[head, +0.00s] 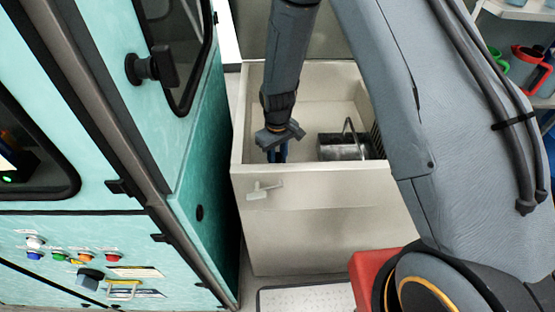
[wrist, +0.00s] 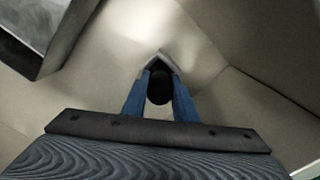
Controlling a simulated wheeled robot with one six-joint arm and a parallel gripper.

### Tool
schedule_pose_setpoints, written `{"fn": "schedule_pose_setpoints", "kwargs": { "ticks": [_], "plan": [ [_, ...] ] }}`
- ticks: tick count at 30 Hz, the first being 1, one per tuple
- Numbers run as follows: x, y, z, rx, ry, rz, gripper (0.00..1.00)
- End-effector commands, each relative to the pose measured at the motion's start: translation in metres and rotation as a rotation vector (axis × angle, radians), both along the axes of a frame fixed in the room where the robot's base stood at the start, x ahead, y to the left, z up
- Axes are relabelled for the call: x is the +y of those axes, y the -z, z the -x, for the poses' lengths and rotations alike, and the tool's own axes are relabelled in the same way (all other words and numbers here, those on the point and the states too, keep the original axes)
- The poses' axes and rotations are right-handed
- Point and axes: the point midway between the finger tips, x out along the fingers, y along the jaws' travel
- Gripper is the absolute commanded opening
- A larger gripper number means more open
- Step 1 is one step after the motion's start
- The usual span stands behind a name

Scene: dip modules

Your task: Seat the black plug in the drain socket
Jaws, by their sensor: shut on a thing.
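My gripper (head: 277,153) points down inside the beige tub (head: 325,228), near its left front corner. In the wrist view its blue fingers (wrist: 160,78) are shut on the black plug (wrist: 159,92), a dark round piece between the fingertips. The plug cannot be made out in the head view. The drain socket shows in neither view, so I cannot tell whether the plug touches it. The tub's pale floor and walls surround the fingers in the wrist view.
A metal basket (head: 340,148) with a raised handle stands in the tub, right of my gripper. A pale lever (head: 263,190) sticks out of the tub's front wall. A teal cabinet (head: 190,215) stands close on the left. Shelves with coloured items are at far right.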

Motion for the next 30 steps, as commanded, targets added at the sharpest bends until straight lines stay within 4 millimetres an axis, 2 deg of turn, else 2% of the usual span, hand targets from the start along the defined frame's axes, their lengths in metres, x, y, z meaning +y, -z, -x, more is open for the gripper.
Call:
{"fn": "schedule_pose_setpoints", "kwargs": {
  "ticks": [7, 8, 11, 23, 30],
  "plan": [
    [0.0, 0.004, 0.0, 0.001, 0.0, 0.001, 0.02],
    [0.0, 0.004, 0.0, 0.001, 0.0, 0.001, 0.29],
    [0.0, 0.003, 0.0, 0.001, 0.0, 0.001, 0.44],
    [0.0, -0.003, 0.0, -0.001, 0.0, -0.001, 0.44],
    [0.0, -0.03, -0.002, -0.003, 0.0, -0.001, 0.44]
  ]
}}
